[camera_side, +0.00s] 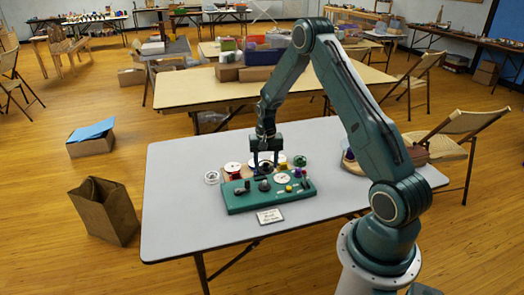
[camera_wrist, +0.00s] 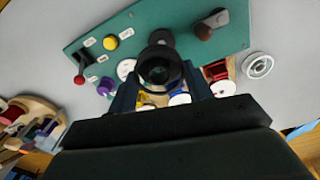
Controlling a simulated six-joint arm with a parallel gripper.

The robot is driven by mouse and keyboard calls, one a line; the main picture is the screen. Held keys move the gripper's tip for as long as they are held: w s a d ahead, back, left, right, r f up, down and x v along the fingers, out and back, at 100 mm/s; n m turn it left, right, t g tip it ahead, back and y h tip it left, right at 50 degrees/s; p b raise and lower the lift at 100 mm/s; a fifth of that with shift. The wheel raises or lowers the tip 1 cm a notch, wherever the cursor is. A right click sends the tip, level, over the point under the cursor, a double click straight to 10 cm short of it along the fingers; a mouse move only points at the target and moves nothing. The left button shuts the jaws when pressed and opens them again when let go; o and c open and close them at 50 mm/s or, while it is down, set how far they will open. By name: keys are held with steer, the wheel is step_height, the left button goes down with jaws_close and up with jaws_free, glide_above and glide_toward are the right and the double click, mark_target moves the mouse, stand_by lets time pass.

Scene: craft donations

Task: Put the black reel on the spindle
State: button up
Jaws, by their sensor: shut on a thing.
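My gripper (camera_wrist: 160,92) is shut on the black reel (camera_wrist: 160,68), whose round end with its centre hole faces the wrist camera. In the side view my gripper (camera_side: 266,161) points down just behind the teal panel (camera_side: 240,205), above a group of spools. The reel is small and dark between the fingers there. I cannot make out a bare spindle; it may be hidden under the reel or my gripper. In the wrist view a dark round knob (camera_wrist: 160,38) on the panel lies just beyond the reel; I cannot tell whether they touch.
A white reel (camera_wrist: 257,66) lies apart. The grey table (camera_side: 180,225) is clear at left.

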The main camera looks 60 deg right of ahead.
steer(key=shift+w+a+f, duration=0.1)
steer(key=shift+a+f, duration=0.05)
steer(key=shift+a, duration=0.15)
steer(key=shift+f, duration=0.1)
steer(key=shift+f, duration=2.75)
steer(key=shift+f, duration=0.65)
steer(key=o, duration=0.7)
steer(key=shift+c, duration=0.2)
steer(key=shift+r, duration=0.1)
step_height(320, 180, up, 11)
stand_by(1.0)
